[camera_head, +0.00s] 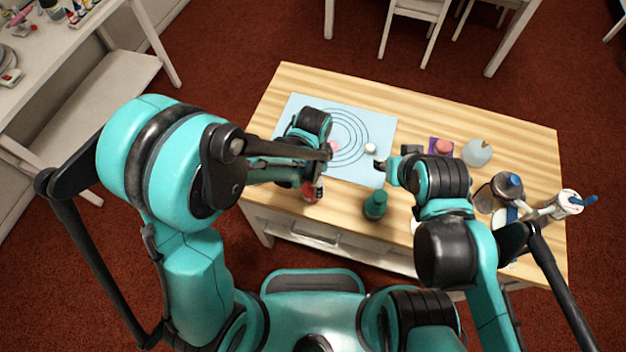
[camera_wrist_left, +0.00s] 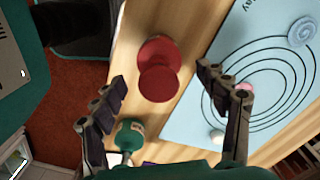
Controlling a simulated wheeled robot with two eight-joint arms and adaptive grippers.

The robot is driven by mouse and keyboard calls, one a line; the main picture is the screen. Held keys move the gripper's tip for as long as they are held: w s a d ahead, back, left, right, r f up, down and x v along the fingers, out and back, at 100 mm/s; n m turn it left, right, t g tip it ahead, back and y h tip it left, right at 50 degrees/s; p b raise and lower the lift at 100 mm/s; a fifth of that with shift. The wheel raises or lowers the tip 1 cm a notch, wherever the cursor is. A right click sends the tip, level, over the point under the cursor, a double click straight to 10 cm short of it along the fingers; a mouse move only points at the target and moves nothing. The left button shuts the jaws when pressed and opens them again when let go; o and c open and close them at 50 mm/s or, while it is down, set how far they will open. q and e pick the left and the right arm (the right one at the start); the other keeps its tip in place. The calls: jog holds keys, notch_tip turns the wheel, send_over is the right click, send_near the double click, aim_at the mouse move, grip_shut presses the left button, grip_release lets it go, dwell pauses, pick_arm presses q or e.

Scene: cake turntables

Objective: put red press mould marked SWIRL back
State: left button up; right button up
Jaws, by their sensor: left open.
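A red press mould (camera_head: 313,193) stands at the table's front edge in the head view, partly covered by my left gripper (camera_head: 322,168). In the left wrist view the red mould (camera_wrist_left: 158,80) shows as two round red parts, one overlapping the other, on bare wood beside the mat. My left gripper (camera_wrist_left: 161,74) is open, its two fingers apart on either side of the mould in that picture; contact cannot be seen. No SWIRL marking is readable. My right gripper (camera_head: 382,165) is over the mat's right edge; its fingers are too small to judge.
A light blue mat (camera_head: 290,112) with dark rings carries a swirled blue disc (camera_wrist_left: 302,32), a pink piece (camera_head: 333,146) and a white piece (camera_head: 370,148). A green mould (camera_head: 376,205) stands at the front edge. A purple pad (camera_head: 433,141) and jars (camera_head: 477,153) are right; the back right is clear.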

pick_arm(q)
notch_tip(320, 180, up, 9)
jog(key=shift+p, duration=1.1)
jog(key=s+a+r+n+t, duration=0.2)
jog(key=a+r+n+t, duration=0.1)
jog(key=a+r+n, duration=0.2)
jog(key=s+a+r+n+t, duration=0.3)
jog(key=a+r+n, duration=0.3)
jog(key=a+n, duration=0.3)
jog(key=a+t, duration=0.1)
jog(key=a, duration=0.3)
jog(key=shift+s+r+n, duration=0.15)
jog(key=shift+r+n, duration=0.05)
jog(key=shift+n, duration=0.2)
jog(key=shift+a+f, duration=0.1)
notch_tip(320, 180, down, 7)
jog(key=b, duration=0.6)
jog(key=shift+r+b, duration=0.2)
jog(key=shift+b, duration=0.15)
